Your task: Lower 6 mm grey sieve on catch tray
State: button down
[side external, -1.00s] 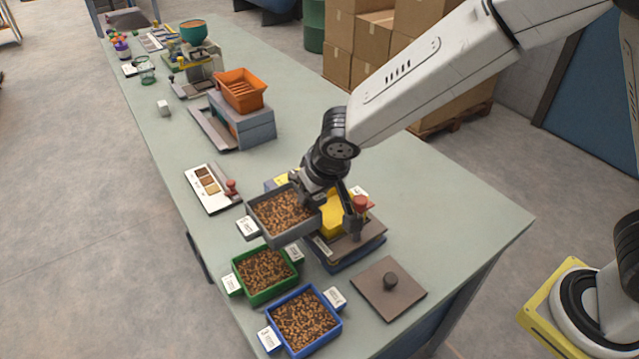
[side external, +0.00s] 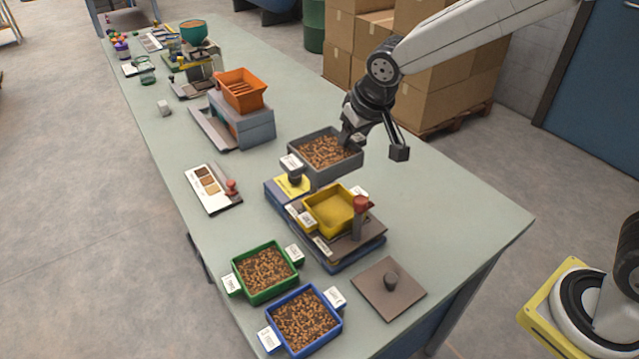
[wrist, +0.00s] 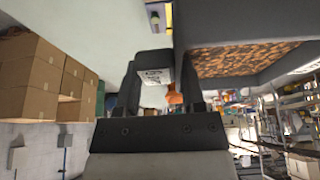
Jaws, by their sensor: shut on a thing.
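The grey sieve (side external: 340,173), filled with brown pellets, hangs above the bench in the side view, roughly level. My gripper (side external: 350,138) is shut on its right-hand end tab. In the wrist view, the white label of this tab shows between the fingers of my gripper (wrist: 155,78), and the sieve (wrist: 265,78) extends to the right. The exact height gap cannot be told.
A red-topped clamp post (side external: 360,220) stands beside the yellow tray. Green (side external: 262,298) and blue (side external: 318,345) sieves of pellets and a brown knobbed lid (side external: 405,300) lie in front. An orange hopper (side external: 241,90) stands behind left. The bench to the right is clear.

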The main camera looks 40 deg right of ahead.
jog(key=shift+d+r, duration=0.45)
jog(key=shift+d, duration=0.2)
jog(key=shift+d+r, duration=0.45)
jog(key=shift+d, duration=0.15)
jog(key=shift+f, duration=0.2)
jog(key=shift+f, duration=6)
jog(key=shift+f, duration=0.75)
grip_release()
jog(key=shift+r, duration=0.2)
notch_tip(320, 180, up, 8)
jog(key=shift+f, duration=0.2)
